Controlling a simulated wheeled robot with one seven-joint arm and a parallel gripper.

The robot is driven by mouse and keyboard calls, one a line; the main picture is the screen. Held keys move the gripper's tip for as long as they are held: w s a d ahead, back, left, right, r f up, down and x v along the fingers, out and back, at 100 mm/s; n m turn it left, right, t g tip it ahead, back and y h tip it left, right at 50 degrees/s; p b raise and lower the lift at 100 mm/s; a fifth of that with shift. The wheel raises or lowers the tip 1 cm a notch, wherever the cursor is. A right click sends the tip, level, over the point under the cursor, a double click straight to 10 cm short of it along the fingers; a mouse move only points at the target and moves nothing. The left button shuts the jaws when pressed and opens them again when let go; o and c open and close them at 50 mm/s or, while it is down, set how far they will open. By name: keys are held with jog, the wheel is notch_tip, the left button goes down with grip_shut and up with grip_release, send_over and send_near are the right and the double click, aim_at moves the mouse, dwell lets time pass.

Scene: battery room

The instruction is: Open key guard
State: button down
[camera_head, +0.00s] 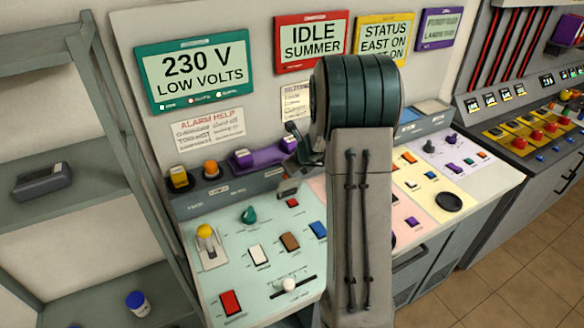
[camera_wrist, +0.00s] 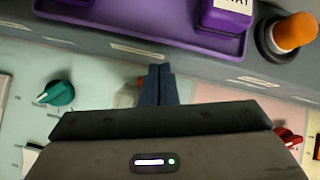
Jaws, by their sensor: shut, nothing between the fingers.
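My gripper (camera_wrist: 157,72) is shut and empty in the wrist view, its dark fingertips together over the pale green panel (camera_wrist: 85,70), just below the purple tray (camera_wrist: 140,27). A pale, see-through piece (camera_wrist: 127,95) shows just left of the fingers, with a small orange-red spot between. It may be the key guard, but it is too blurred to tell its shape or whether it is up or down. I cannot tell whether the fingers touch it.
A teal knob (camera_wrist: 60,93) stands left of the gripper, an orange lamp (camera_wrist: 292,33) at upper right. The head view shows a yellow-topped lever (camera_head: 205,232), a white slider knob (camera_head: 289,284) and a red rocker (camera_head: 231,302) on the panel. A grey shelf (camera_head: 95,205) stands at left.

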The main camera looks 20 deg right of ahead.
jog(key=shift+w+a, duration=0.2)
jog(key=shift+w, duration=0.1)
jog(key=shift+r, duration=0.1)
dwell(0.4)
